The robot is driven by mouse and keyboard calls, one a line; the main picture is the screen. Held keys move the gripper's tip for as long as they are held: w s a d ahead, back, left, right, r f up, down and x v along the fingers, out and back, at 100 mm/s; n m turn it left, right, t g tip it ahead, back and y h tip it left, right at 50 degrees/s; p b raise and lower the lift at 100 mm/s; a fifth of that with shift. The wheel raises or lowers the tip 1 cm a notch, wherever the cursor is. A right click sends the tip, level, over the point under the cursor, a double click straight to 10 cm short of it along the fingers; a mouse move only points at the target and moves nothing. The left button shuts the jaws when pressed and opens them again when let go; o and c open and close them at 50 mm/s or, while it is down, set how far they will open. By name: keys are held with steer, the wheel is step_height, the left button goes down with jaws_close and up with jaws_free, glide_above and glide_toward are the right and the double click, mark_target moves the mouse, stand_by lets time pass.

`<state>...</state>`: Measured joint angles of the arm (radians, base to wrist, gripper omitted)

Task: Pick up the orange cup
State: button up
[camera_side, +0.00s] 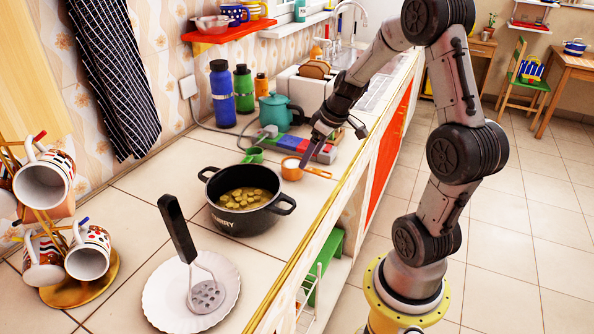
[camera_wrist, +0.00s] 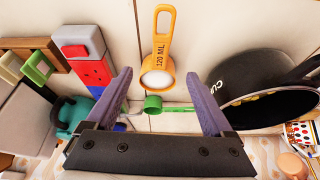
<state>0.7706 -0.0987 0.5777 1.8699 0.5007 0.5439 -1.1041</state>
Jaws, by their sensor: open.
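The orange cup is a small orange measuring cup (camera_side: 291,172) on the tiled counter, right of the black pot, with its handle toward the counter's front edge. In the wrist view the orange cup (camera_wrist: 160,55) shows its "120 ML" handle at the top centre and its pale bowl lower down. My gripper (camera_side: 311,151) is open and empty, just above and beside the cup in the side view. In the wrist view my gripper (camera_wrist: 160,78) has its two fingers spread, with the cup's bowl lying between the tips in the picture. I cannot tell the exact height gap.
A green measuring cup (camera_wrist: 153,105) lies close to the orange one. A black pot (camera_side: 245,200) with yellowish food stands to the left. A masher rests on a white plate (camera_side: 160,295).

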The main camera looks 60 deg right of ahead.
steer(key=shift+x, duration=2.9)
steer(key=shift+c, duration=0.3)
jaws_close()
steer(key=shift+s, duration=0.1)
